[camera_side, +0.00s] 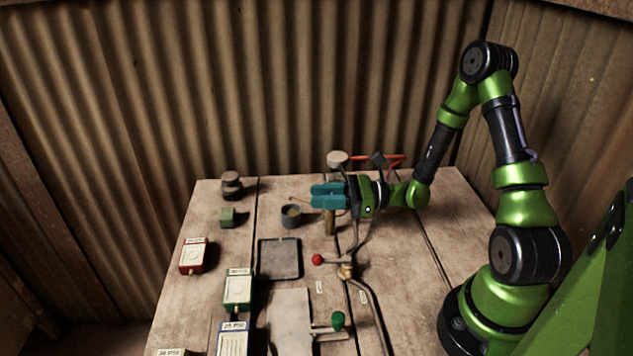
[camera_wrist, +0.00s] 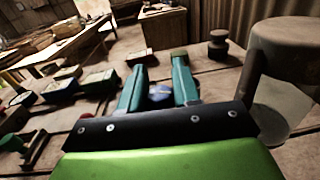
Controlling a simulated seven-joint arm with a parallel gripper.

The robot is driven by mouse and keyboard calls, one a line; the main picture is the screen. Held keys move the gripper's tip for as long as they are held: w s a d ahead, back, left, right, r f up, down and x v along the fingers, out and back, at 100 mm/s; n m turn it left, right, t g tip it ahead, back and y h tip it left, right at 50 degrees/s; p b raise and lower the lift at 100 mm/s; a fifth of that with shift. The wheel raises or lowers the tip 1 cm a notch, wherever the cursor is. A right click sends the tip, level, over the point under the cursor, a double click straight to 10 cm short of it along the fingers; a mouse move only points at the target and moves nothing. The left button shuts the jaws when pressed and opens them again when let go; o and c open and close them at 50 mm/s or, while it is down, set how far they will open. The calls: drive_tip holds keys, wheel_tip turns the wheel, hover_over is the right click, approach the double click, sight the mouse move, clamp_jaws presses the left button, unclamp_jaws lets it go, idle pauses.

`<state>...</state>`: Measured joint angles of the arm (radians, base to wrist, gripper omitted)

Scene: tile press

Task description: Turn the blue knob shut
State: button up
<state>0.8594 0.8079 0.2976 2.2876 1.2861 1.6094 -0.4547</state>
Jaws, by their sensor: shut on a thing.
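My gripper (camera_side: 316,196) has teal fingers and reaches in from the right, level, above the back middle of the table. In the wrist view its fingers (camera_wrist: 158,75) stand on either side of a small blue knob (camera_wrist: 159,91) and are shut on it. The knob is partly covered by the gripper's dark front plate in that view. In the side view the fingers hide the knob. A brown upright post (camera_side: 330,224) shows just below the fingers.
A red-ball lever (camera_side: 317,260) and green knob (camera_side: 338,319) stand nearer the front. A round-topped post (camera_side: 337,159) stands behind my gripper.

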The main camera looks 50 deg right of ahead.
drive_tip(key=m+t+h, duration=0.1)
drive_tip(key=h, duration=0.1)
drive_tip(key=m+t+h, duration=0.2)
drive_tip(key=shift+d+m+h, duration=0.15)
drive_tip(key=shift+m+h, duration=0.15)
drive_tip(key=shift+h, duration=0.1)
drive_tip(key=shift+w+d+m+t+h, duration=0.15)
drive_tip(key=shift+m+t+h, duration=0.15)
drive_tip(key=shift+m+h, duration=0.65)
drive_tip(key=shift+s+d+m+t+h, duration=0.1)
drive_tip(key=shift+m+t+h, duration=0.35)
drive_tip(key=shift+h, duration=0.8)
drive_tip(key=shift+w, duration=0.1)
drive_tip(key=o, duration=1)
drive_tip(key=shift+c, duration=0.2)
